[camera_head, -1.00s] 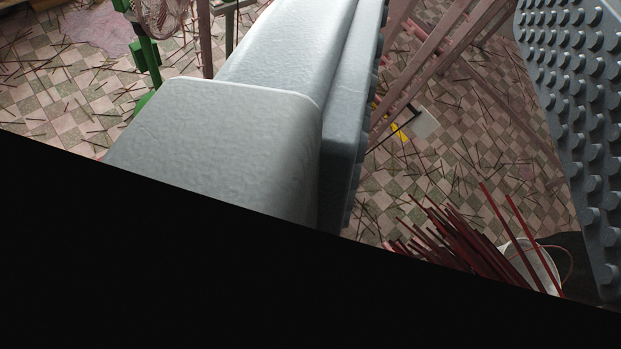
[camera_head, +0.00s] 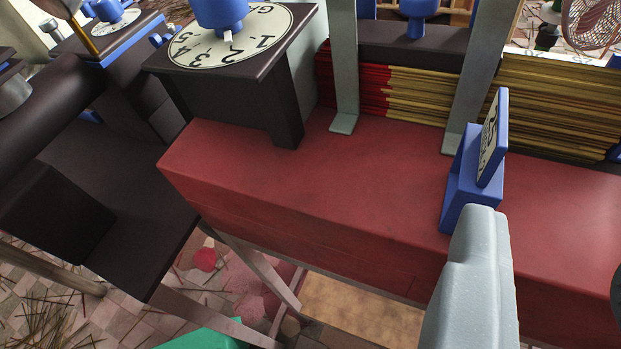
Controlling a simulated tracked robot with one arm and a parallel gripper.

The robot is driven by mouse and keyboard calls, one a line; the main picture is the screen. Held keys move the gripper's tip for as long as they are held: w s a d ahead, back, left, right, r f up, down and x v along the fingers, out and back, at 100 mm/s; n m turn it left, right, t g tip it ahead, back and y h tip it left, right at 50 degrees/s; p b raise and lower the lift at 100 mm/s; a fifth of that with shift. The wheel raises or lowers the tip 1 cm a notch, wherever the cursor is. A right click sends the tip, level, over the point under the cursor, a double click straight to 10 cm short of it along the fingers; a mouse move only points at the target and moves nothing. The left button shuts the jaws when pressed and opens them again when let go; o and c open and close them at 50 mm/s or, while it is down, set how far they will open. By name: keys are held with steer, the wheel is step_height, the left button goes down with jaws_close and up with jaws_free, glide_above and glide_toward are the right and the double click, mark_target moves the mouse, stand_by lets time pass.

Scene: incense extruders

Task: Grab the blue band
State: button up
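I cannot pick out a blue band with certainty. A small blue piece (camera_head: 613,152) shows at the right end of the yellow incense sticks (camera_head: 540,100), partly cut off by the frame edge. The other finger cannot be made out, and nothing is seen held.
A dark block with a numbered dial and blue knob (camera_head: 222,12) stands at the bench's back left. Grey uprights (camera_head: 343,65) stand before red-ended sticks. A black bench (camera_head: 90,190) is at left. A fan (camera_head: 595,22) is at top right. The bench's middle is clear.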

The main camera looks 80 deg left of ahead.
mark_target(492, 116)
steer(key=shift+s+a+b+x, duration=0.15)
steer(key=shift+b+x, duration=0.1)
steer(key=shift+x, duration=2.05)
steer(key=shift+s+a+b+x, duration=0.1)
steer(key=shift+b+x, duration=0.1)
steer(key=shift+x, duration=2.1)
steer(key=shift+s+a+b+x, duration=0.15)
steer(key=shift+b+x, duration=0.1)
steer(key=shift+x, duration=2.05)
steer(key=shift+f, duration=0.15)
jaws_close()
